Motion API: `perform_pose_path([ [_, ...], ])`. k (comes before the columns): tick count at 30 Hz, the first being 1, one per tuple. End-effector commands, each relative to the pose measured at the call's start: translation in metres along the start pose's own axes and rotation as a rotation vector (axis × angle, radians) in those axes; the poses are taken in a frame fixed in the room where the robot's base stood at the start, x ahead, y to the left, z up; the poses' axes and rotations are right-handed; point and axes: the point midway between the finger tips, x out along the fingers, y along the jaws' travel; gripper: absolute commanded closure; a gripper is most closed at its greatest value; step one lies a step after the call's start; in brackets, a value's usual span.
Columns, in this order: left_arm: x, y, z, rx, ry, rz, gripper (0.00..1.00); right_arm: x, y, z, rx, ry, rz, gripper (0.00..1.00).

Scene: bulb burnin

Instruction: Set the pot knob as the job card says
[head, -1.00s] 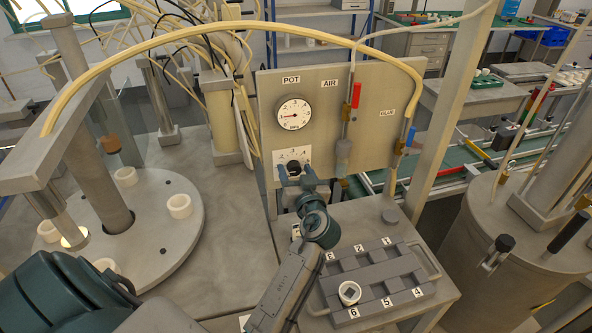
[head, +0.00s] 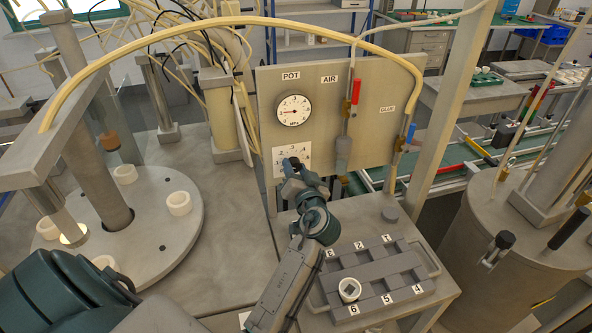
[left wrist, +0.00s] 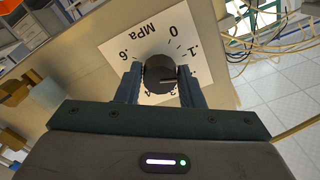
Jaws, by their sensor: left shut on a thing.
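The dark round pot knob (left wrist: 160,74) sits on a white MPa scale plate (left wrist: 118,50) in the left wrist view. A pale line on the knob points to the right finger, which covers part of the scale. My left gripper (left wrist: 161,88) is shut on the knob, one finger on each side. In the head view, the left gripper (head: 292,168) is tilted at the plate (head: 305,154) and mostly hides the knob. My right gripper is out of view. No readable job card shows.
The grey panel (head: 375,85) also carries AIR and GLUE lines with red and blue valve handles. Below it lies a grey numbered tray (head: 375,278) with a white cup (head: 349,289). A round turntable (head: 150,245) stands left, a large pot (head: 490,235) right.

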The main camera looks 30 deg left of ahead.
Motion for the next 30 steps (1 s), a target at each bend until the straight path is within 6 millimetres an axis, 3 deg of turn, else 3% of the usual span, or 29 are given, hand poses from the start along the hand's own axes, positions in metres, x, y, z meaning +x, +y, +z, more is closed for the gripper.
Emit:
perform_pose_path([
  [15, 0.0005, -0.0015, -0.0019, 0.360, 0.001, -0.002, 0.88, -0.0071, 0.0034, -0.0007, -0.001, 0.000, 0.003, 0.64],
  [30, 0.0007, -0.0015, -0.0020, 0.446, 0.003, -0.003, 0.88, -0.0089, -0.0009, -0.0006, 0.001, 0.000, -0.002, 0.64],
])
